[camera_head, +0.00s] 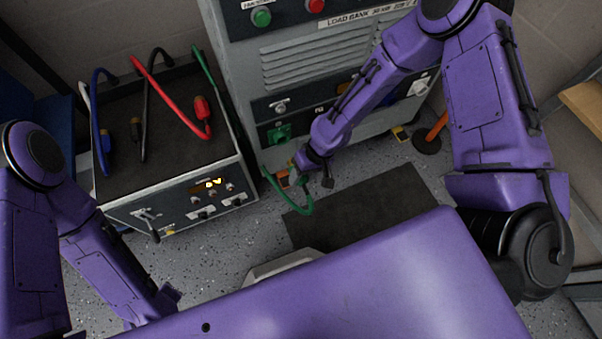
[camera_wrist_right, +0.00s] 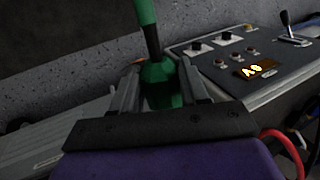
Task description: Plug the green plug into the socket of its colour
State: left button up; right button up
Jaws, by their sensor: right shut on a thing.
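The green plug (camera_wrist_right: 160,85) is between the two fingers of my right gripper (camera_wrist_right: 163,92), which is shut on it. Its green cable (camera_wrist_right: 146,14) rises from the plug in the right wrist view. In the head view my right gripper (camera_head: 297,172) is low in front of the load bank, and the plug is hard to make out there. The green cable (camera_head: 307,203) loops below the gripper. The green socket (camera_head: 279,132) is on the load bank's lower front, above and slightly left of the gripper, apart from it. My left arm is at lower left; its gripper is hidden.
The transformer box (camera_head: 120,215) stands at left, with blue (camera_head: 104,140), black (camera_head: 145,110) and red (camera_head: 180,120) cables on its top. The load bank (camera_head: 262,75) has other sockets to the right. A dark mat (camera_head: 350,215) lies on the floor.

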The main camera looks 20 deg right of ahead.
jog(key=shift+w+a+b, duration=0.1)
jog(key=shift+w+b, duration=0.25)
jog(key=shift+w, duration=2.6)
jog(key=shift+r, duration=0.1)
jog(key=shift+w, duration=1.75)
jog(key=o, duration=1.5)
